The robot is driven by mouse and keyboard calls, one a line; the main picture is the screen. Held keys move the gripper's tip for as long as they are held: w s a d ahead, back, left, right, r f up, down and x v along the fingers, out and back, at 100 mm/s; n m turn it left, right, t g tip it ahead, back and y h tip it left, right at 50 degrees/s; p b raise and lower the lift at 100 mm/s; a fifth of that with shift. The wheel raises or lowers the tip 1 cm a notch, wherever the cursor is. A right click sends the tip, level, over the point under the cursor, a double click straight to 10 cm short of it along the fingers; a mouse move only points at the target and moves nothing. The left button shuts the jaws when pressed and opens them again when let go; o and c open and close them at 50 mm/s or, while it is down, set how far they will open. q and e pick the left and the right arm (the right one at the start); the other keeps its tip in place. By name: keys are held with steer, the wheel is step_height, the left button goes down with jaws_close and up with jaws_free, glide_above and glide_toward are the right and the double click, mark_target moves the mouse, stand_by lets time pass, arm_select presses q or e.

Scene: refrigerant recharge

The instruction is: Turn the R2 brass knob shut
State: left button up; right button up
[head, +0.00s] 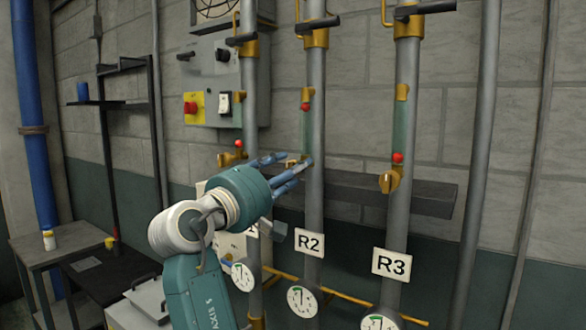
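The R2 pipe is the middle vertical grey pipe, with a white R2 label (308,242) low on it. Its brass knob (292,163) shows only in part, behind and between the blue fingers of my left gripper (297,160). The fingers are apart, one above and one below the knob, with their tips at the pipe. I cannot tell whether they press on the knob or how the knob is turned. My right gripper is not in view.
The R3 pipe stands right, with its label (391,264) and brass knob (389,182). A dark ledge (420,193) runs behind the pipes. A control box (211,85) with a red button hangs upper left. Gauges (301,301) sit low. A side table (65,240) stands at left.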

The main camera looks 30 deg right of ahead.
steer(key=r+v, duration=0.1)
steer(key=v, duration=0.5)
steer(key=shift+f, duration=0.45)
